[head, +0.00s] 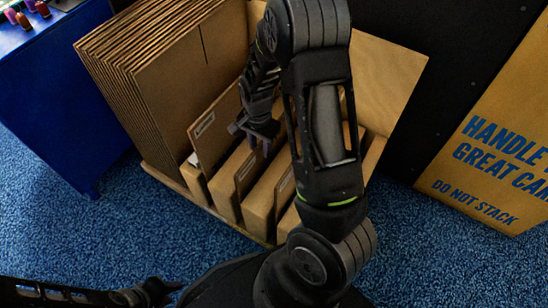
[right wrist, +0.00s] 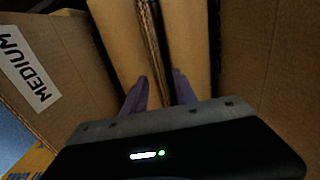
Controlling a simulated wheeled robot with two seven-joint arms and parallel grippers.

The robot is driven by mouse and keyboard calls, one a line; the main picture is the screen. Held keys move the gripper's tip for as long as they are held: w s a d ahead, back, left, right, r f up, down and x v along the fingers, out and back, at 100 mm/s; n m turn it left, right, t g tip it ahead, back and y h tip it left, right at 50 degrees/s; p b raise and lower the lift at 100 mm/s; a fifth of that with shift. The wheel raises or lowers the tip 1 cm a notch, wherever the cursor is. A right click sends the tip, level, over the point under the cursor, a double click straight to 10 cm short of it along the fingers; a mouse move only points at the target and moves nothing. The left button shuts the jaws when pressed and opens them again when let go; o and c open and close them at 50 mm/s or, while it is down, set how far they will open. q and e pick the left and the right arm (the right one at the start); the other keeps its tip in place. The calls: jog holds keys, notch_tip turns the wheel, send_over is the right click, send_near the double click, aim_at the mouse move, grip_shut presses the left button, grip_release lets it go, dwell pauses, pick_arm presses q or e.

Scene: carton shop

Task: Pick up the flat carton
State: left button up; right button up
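Flat brown cartons stand on edge in slots of a wooden rack (head: 198,187) in the head view. One flat carton with a white label (head: 213,128) leans in the left slot. My right gripper (head: 262,142) reaches down over the rack from above. In the right wrist view its two purple fingers (right wrist: 161,85) are apart, with the corrugated edge of a flat carton (right wrist: 151,40) between them. I see no firm grip on it. A carton labelled MEDIUM (right wrist: 50,85) stands to the left there. My left gripper (head: 165,288) is low at the left, its fingers unclear.
A thick stack of flat cartons (head: 150,75) leans at the rack's left. A blue cabinet (head: 65,95) stands further left. A yellow-brown board with "HANDLE" and "DO NOT STACK" (head: 500,140) leans at right. Blue carpet (head: 120,225) in front is clear.

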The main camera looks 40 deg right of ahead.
aim_at(260, 155)
notch_tip(260, 155, down, 5)
jog(key=shift+w+f+b, duration=0.1)
jog(key=shift+b, duration=1.15)
jog(key=shift+c, duration=0.3)
grip_shut()
dwell(0.5)
